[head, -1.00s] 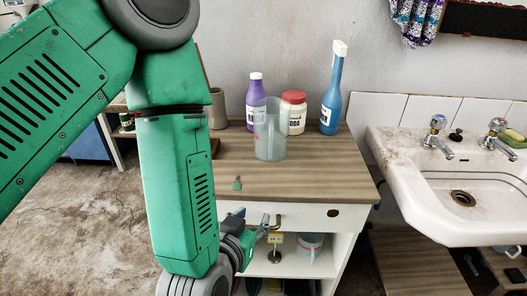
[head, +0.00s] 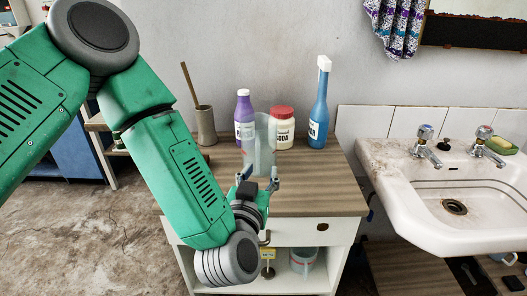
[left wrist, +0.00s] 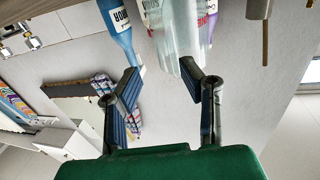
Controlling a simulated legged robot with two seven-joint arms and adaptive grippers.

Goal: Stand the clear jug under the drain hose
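The clear jug (head: 262,140) stands upright on the wooden top of the cabinet, in front of the bottles. My left gripper (head: 257,181) is at the front of the jug, low down, with its fingers apart. In the left wrist view, which is upside down, the jug (left wrist: 178,28) lies just beyond the open fingers (left wrist: 161,70), more towards the right one. I see no clear grip on it. My right gripper is not in view. I cannot make out the drain hose with certainty.
Behind the jug stand a purple bottle (head: 244,108), a red-lidded soda tub (head: 283,128) and a blue bottle (head: 319,108). A brown pot (head: 206,126) holding a stick is at left. The washbasin (head: 400,185) is at right. The front right cabinet top (head: 325,195) is clear.

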